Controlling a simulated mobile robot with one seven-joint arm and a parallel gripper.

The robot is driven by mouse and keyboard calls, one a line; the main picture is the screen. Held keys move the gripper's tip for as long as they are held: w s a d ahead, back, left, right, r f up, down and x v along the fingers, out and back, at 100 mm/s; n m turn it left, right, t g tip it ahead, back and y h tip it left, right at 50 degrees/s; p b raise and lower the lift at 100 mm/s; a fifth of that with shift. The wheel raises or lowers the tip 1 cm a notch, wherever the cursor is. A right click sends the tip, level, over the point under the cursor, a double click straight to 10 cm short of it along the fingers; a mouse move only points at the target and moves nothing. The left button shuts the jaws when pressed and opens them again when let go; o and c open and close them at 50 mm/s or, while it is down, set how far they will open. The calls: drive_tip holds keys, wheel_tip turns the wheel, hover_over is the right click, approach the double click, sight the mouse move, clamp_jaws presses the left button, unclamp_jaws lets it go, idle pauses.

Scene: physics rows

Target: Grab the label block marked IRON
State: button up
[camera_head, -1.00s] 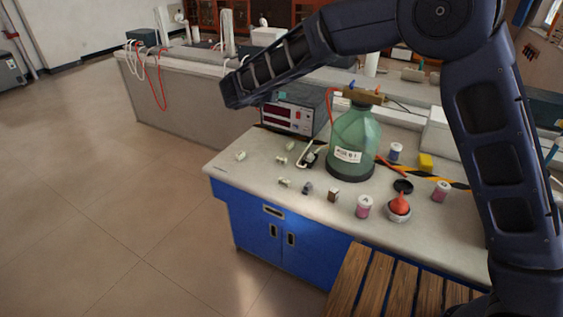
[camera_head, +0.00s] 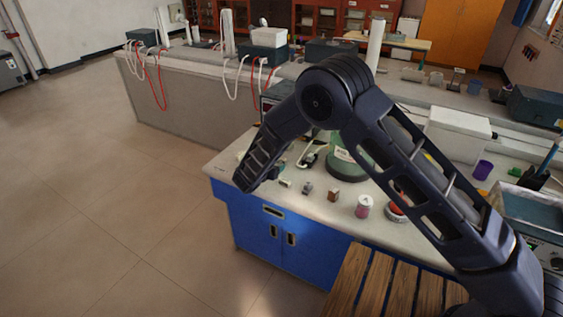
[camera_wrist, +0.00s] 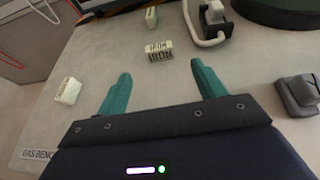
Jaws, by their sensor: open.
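The IRON label block (camera_wrist: 159,51) is a small pale block with dark lettering, standing on the grey bench top in the upper middle of the wrist view. My gripper (camera_wrist: 161,72) has two teal fingers spread wide apart. The block is ahead of the fingertips, roughly centred between them, and nothing is held. In the head view my arm's end hangs over the bench's left part and hides some of the small blocks there; I cannot pick out the IRON block in that view.
A white block (camera_wrist: 68,91) lies left of my fingers, and a pale green block (camera_wrist: 151,18) stands beyond. A grey stepped object (camera_wrist: 298,94) is at right. The bench's left edge is close.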

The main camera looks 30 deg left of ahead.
sight(282, 158)
drive_tip(key=x, duration=0.5)
drive_tip(key=shift+r+x, duration=0.2)
drive_tip(key=shift+x, duration=2.55)
drive_tip(key=shift+r, duration=0.1)
drive_tip(key=c, duration=1)
